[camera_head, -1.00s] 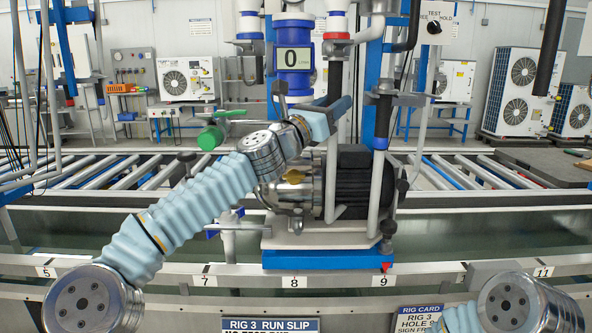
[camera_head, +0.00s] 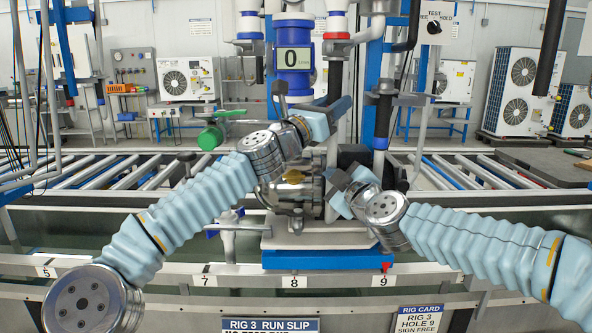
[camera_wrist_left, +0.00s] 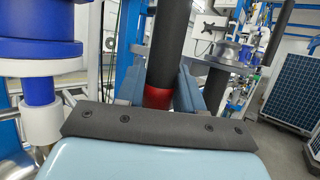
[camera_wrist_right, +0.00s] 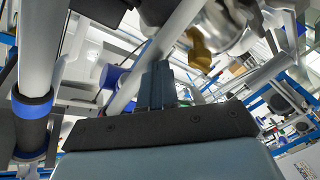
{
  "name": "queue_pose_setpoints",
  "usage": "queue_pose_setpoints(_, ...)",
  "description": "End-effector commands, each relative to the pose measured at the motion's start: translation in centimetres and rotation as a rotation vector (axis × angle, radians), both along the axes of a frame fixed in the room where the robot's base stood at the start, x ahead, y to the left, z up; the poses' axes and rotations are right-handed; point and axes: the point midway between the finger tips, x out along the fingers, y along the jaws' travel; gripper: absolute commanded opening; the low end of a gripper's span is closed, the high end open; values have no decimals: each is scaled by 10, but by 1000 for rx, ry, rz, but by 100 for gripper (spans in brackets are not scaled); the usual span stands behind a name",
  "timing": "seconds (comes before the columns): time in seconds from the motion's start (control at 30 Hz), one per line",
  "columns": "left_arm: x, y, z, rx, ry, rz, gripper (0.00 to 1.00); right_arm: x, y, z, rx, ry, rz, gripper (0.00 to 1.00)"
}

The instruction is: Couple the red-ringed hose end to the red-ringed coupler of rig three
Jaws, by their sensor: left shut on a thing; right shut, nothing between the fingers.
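The red-ringed coupler (camera_head: 336,35) is a white fitting with a red band, at the top middle of the head view. A black hose (camera_head: 335,75) stands upright below it. Whether they touch is unclear. My left gripper (camera_head: 345,105) is shut on this hose. The left wrist view shows its red ring (camera_wrist_left: 157,97) between the fingers, with the black hose (camera_wrist_left: 172,40) rising above. My right gripper (camera_head: 338,182) is shut and empty in front of the pump (camera_head: 295,190). Its closed fingers (camera_wrist_right: 157,85) show beside a grey pipe in the right wrist view.
A blue-ringed black hose (camera_head: 383,115) hangs right of the pump; its blue ring also shows in the right wrist view (camera_wrist_right: 32,106). A blue meter (camera_head: 293,60) reading 0 and a blue-ringed coupler (camera_head: 248,37) stand left of the red one. A green-handled valve (camera_head: 210,138) is further left.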

Motion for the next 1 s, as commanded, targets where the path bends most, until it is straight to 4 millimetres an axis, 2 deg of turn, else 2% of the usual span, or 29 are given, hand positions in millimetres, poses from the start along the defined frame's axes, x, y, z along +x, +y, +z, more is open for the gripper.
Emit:
queue_pose_setpoints(0.03, -1, 1, 4, -4, -5, 1, 0, -3, -9, 30, -42, -64, -20, 0)
queue_pose_setpoints(0.17, -1, 1, 4, -4, -5, 1, 0, -17, -29, 98, -163, -217, -78, 0)
queue_pose_setpoints(0.2, -1, 1, 4, -4, -5, 1, 0, -24, -30, 119, -198, -264, -75, 0)
queue_pose_setpoints(0.3, -1, 1, 4, -4, -5, 1, 0, -44, -24, 169, -278, -364, -18, 0)
queue_pose_setpoints(0.4, -1, 1, 4, -4, -5, 1, 0, -64, -24, 209, -358, -445, 16, 0)
queue_pose_setpoints(0.5, -1, 1, 5, -4, -5, 1, 0, -83, -26, 239, -426, -503, 34, 0)
queue_pose_setpoints(0.6, -1, 1, 5, -4, -5, 1, 0, -96, -28, 258, -475, -540, 43, 0)
queue_pose_setpoints(0.73, -1, 1, 5, -5, -5, 1, 0, -105, -30, 270, -508, -562, 48, 0)
queue_pose_setpoints(1.0, -2, 1, 5, -5, -5, 1, 0, -90, -20, 277, -515, -566, 52, 0)
